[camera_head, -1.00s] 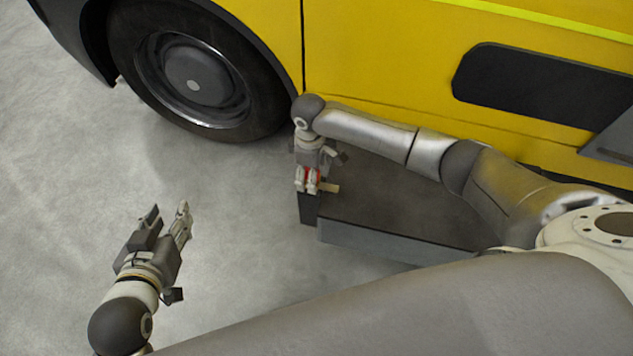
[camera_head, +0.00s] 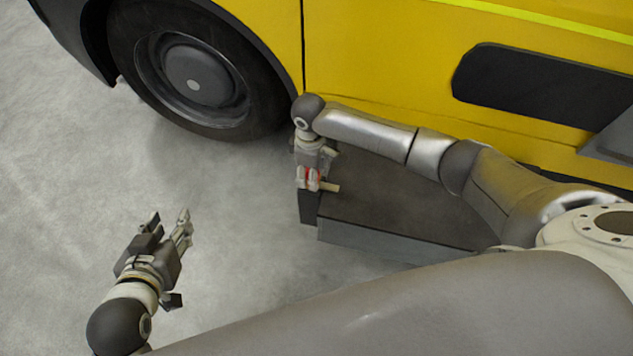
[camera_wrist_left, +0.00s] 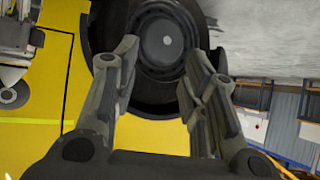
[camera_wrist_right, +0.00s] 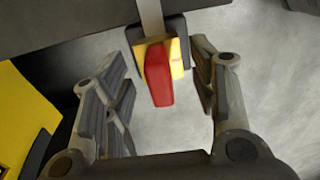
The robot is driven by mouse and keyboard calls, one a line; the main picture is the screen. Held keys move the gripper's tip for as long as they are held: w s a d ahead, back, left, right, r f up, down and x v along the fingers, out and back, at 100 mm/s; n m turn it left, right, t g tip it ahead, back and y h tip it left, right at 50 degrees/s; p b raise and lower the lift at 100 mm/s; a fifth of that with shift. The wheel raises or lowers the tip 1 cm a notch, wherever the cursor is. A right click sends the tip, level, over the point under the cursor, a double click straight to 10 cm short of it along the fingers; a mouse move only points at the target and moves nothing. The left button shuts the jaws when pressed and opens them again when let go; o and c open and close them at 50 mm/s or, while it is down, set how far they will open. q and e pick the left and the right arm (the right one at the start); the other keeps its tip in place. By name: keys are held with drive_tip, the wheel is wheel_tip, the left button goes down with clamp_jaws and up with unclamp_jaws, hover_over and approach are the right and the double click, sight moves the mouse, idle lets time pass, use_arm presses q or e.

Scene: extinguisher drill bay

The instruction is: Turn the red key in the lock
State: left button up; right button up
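The red key (camera_wrist_right: 158,78) shows in the right wrist view in front of the lock (camera_wrist_right: 178,58), which has a yellow face and a dark housing. My right gripper (camera_wrist_right: 160,85) is open, with one finger on each side of the key and a visible gap on both sides. In the head view the right gripper (camera_head: 308,184) is at the left end of a dark box, and only a bit of red shows between its fingers. My left gripper (camera_head: 170,222) is open and empty over the floor at the lower left.
A dark low box (camera_head: 400,205) lies under my right arm. A yellow vehicle (camera_head: 400,60) with a large wheel (camera_head: 195,80) stands behind it. A pale strip (camera_wrist_right: 152,18) meets the lock from above in the right wrist view. The grey floor (camera_head: 60,190) at left is clear.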

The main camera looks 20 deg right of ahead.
clamp_jaws()
